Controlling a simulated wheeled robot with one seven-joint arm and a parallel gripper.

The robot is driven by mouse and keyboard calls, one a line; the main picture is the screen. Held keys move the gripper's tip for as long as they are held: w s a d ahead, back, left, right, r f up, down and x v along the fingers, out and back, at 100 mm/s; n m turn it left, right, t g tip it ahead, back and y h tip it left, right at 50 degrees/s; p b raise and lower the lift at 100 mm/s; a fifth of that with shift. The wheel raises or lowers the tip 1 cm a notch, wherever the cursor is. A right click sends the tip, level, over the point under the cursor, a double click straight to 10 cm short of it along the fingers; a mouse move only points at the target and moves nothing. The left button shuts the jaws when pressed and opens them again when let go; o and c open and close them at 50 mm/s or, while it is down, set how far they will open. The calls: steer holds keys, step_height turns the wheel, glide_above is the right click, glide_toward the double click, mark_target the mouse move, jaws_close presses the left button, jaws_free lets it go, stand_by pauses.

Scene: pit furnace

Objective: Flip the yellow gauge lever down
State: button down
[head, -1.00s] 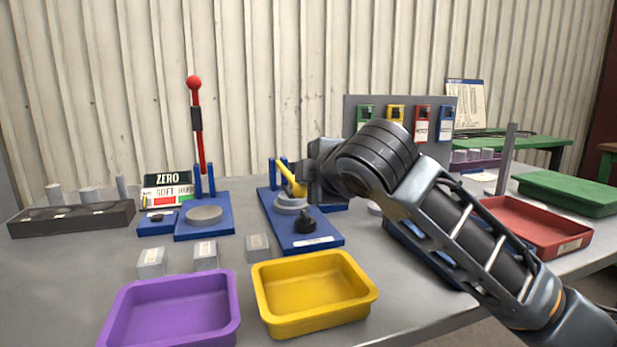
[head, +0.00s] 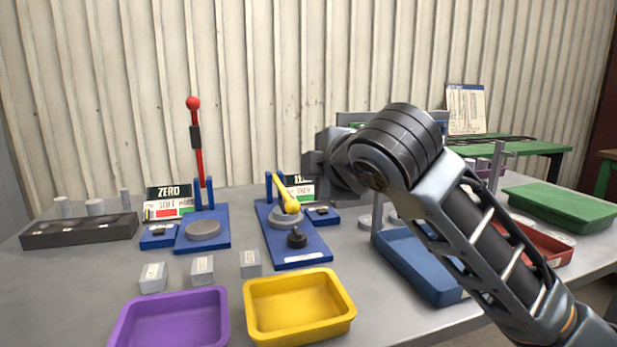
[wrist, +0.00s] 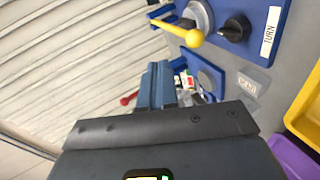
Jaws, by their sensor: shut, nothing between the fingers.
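The yellow gauge lever (head: 284,193) is tipped down toward the front on its blue base (head: 290,256), its ball end low over a round grey disc (head: 285,222). In the wrist view the lever's yellow ball (wrist: 193,38) shows beside the black TURN knob (wrist: 235,28). My gripper (head: 312,174) is shut and empty, above and to the right of the lever, apart from it. Its fingers also show in the wrist view (wrist: 157,85). A display card (head: 301,188) behind the lever is partly hidden by my gripper.
A red lever (head: 198,140) stands upright on the blue base to the left. Yellow (head: 300,336) and purple (head: 170,296) trays and several grey blocks lie in front. A blue tray (head: 420,282) sits to the right under my arm. The wall is behind.

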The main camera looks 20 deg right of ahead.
steer(key=shift+v, duration=2.05)
steer(key=shift+r, duration=0.2)
